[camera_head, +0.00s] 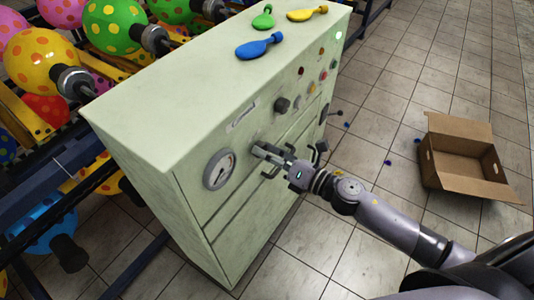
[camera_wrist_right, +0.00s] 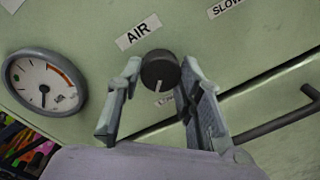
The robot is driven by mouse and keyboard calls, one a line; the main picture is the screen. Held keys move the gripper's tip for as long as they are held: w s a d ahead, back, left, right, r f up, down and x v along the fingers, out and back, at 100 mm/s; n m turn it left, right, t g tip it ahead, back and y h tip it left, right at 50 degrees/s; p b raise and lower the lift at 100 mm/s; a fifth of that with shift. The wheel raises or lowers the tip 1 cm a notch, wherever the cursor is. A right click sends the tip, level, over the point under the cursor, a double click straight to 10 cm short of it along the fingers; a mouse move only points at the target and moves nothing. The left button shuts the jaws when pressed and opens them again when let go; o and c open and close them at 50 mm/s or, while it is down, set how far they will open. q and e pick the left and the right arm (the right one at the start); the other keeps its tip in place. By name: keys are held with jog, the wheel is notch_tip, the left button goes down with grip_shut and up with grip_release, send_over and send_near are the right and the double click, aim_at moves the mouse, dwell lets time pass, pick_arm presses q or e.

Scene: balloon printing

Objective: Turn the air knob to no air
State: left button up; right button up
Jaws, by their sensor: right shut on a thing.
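The air knob (camera_wrist_right: 160,70) is a dark round knob with a pale pointer line, just below the "AIR" label (camera_wrist_right: 138,32) on the pale green machine (camera_head: 215,85). In the wrist view its pointer points down. My right gripper (camera_head: 262,150) reaches the machine's front, with one finger on each side of the knob, shut on it. In the head view the gripper hides the knob. A round gauge (camera_head: 219,169) sits left of it and also shows in the wrist view (camera_wrist_right: 44,84), its needle pointing down. My left gripper is not in view.
Another dark knob (camera_head: 282,104) sits higher on the panel, with coloured buttons (camera_head: 322,75) beyond it. A blue flat balloon (camera_head: 259,46) and others lie on the machine's top. Printed balloons (camera_head: 112,25) fill the left. An open cardboard box (camera_head: 465,155) stands on the tiled floor.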

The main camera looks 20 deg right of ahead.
jog(key=shift+f, duration=0.1)
dwell(0.3)
jog(key=o, duration=1.2)
jog(key=shift+c, duration=0.2)
jog(key=v, duration=1.2)
